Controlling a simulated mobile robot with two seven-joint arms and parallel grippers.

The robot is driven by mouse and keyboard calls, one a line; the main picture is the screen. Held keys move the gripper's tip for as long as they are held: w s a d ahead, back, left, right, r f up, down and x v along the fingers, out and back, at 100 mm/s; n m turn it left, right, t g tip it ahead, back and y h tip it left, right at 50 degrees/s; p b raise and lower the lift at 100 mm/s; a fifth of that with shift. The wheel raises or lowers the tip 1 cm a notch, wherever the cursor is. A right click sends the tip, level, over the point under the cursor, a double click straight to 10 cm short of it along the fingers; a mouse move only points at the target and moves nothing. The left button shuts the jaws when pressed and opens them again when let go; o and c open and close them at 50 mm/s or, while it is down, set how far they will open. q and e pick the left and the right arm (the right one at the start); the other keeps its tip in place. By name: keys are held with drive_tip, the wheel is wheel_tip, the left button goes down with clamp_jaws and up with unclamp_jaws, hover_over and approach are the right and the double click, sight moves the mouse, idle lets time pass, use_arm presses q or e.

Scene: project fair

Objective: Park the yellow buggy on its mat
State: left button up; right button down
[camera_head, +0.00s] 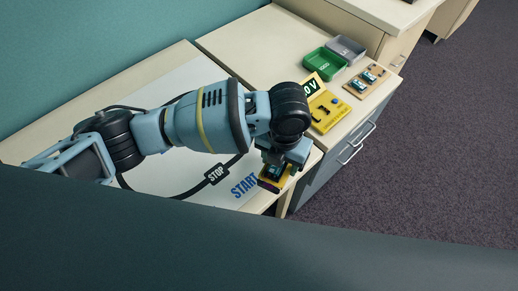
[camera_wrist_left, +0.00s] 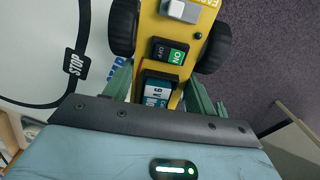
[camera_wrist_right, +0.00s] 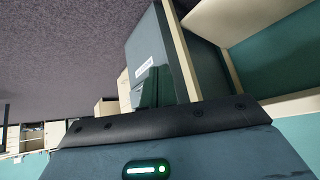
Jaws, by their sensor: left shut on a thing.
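The yellow buggy (camera_head: 270,186) is in the head view by the blue START print, at the right end of the white mat (camera_head: 250,172). My left gripper (camera_head: 281,163) is above it and shut on it. In the left wrist view the buggy (camera_wrist_left: 172,22) shows black wheels, a green and black ON/OFF switch and a battery pack between the fingers (camera_wrist_left: 160,92). I cannot tell whether its wheels touch the surface. A black track line with a STOP label (camera_head: 216,174) crosses the mat, partly hidden by my left arm. My right gripper (camera_wrist_right: 150,88) looks shut and empty.
Right of the mat, a counter carries a yellow board (camera_head: 326,111) with a 0V sign, a wooden board (camera_head: 366,82) with small parts, a green tray (camera_head: 324,63) and a grey tray (camera_head: 346,49). Drawers (camera_head: 350,150) face the open carpet.

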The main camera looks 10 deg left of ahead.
sight(264, 171)
use_arm(q)
drive_tip(key=shift+s+d+r, duration=0.1)
drive_tip(key=shift+s+d, duration=0.1)
drive_tip(key=shift+d, duration=0.4)
drive_tip(key=shift+s+d+r, duration=0.1)
drive_tip(key=shift+s+d, duration=0.1)
drive_tip(key=shift+d, duration=0.4)
use_arm(e)
drive_tip(key=shift+w+f, duration=0.1)
drive_tip(key=shift+w, duration=0.1)
